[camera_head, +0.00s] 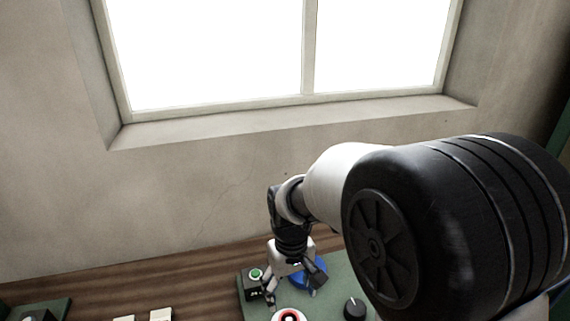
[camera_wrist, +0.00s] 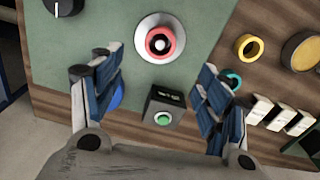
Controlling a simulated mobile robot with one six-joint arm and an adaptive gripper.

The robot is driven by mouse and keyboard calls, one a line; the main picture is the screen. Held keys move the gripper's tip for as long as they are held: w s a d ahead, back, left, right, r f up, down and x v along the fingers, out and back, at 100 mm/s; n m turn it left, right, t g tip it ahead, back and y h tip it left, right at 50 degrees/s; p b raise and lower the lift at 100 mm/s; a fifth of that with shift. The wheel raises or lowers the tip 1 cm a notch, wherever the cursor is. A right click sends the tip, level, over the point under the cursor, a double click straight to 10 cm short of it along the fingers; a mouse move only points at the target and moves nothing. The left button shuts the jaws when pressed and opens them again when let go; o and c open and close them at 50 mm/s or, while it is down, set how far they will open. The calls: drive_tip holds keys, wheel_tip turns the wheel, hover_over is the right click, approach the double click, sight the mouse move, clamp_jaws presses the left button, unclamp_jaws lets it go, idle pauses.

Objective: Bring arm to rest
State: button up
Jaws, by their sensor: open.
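My gripper (camera_head: 292,287) hangs at the end of my bent arm, low over a green board. In the wrist view my gripper (camera_wrist: 160,78) has its two fingers wide apart with nothing between the pads. A small dark box with a green button (camera_wrist: 163,119) lies below the gap between the fingers. A round button with a red ring (camera_wrist: 161,44) is just beyond the fingertips. No cloth shows in either view.
The green board (camera_wrist: 100,25) on the wooden table (camera_head: 130,277) also bears a black knob (camera_head: 355,309) and a blue round part (camera_head: 306,274). Pale blocks (camera_head: 161,315), a yellow ring (camera_wrist: 248,47) and a teal ring lie beside it. A wall with a window (camera_head: 210,50) stands behind.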

drive_tip(key=s+d+r+m+t, duration=0.2)
drive_tip(key=s+d+r, duration=0.6)
drive_tip(key=r, duration=0.3)
drive_tip(key=s+d+r+m+t, duration=0.1)
drive_tip(key=s+d, duration=0.1)
drive_tip(key=s, duration=0.3)
drive_tip(key=s+d+r+m+t, duration=0.1)
drive_tip(key=s+d, duration=0.1)
drive_tip(key=s, duration=0.4)
drive_tip(key=shift+s+d+r+t, duration=0.25)
drive_tip(key=shift+r+t, duration=0.05)
drive_tip(key=shift+r, duration=0.05)
